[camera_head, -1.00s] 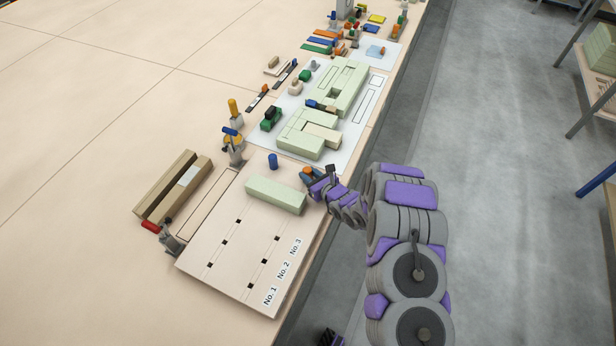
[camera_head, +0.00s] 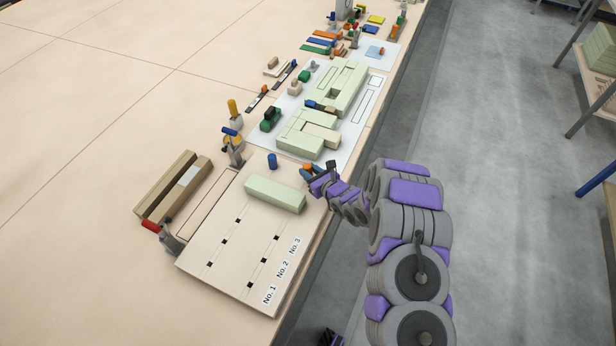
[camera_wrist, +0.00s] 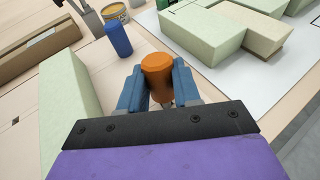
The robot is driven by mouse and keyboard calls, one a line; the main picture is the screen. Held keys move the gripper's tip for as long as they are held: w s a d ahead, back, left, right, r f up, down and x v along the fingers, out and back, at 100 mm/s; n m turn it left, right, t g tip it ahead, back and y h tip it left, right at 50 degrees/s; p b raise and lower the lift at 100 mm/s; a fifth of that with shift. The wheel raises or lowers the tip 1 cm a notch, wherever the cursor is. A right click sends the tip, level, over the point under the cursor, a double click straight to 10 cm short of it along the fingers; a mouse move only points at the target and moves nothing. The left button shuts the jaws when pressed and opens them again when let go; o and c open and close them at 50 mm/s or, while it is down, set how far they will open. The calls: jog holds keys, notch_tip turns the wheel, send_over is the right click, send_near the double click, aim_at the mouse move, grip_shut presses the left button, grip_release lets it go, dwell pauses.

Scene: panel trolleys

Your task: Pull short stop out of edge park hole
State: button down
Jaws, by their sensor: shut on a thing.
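My gripper (camera_head: 312,174) is at the right edge of the slotted board (camera_head: 208,221), beyond the pale green block. In the wrist view, my gripper (camera_wrist: 160,88) has its two blue fingers on either side of an orange stop (camera_wrist: 157,67) and is shut on it. The orange stop (camera_head: 307,167) shows only as a small bit in the head view. Its lower end is hidden by my gripper, so I cannot tell whether it sits in a hole. A taller blue stop (camera_head: 272,161) stands upright at the board's far side; it also shows in the wrist view (camera_wrist: 118,39).
The pale green block (camera_head: 275,194) lies on the board beside my gripper. Green panel parts (camera_head: 308,134) lie on a white sheet beyond. Clamps (camera_head: 233,148) and a brown channel (camera_head: 172,185) are at the left. The table edge drops to the floor at right.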

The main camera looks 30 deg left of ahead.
jog(key=shift+a+r, duration=0.2)
jog(key=shift+r, duration=0.45)
jog(key=shift+d+r+p, duration=0.1)
jog(key=shift+r+p, duration=0.5)
jog(key=shift+r, duration=3.5)
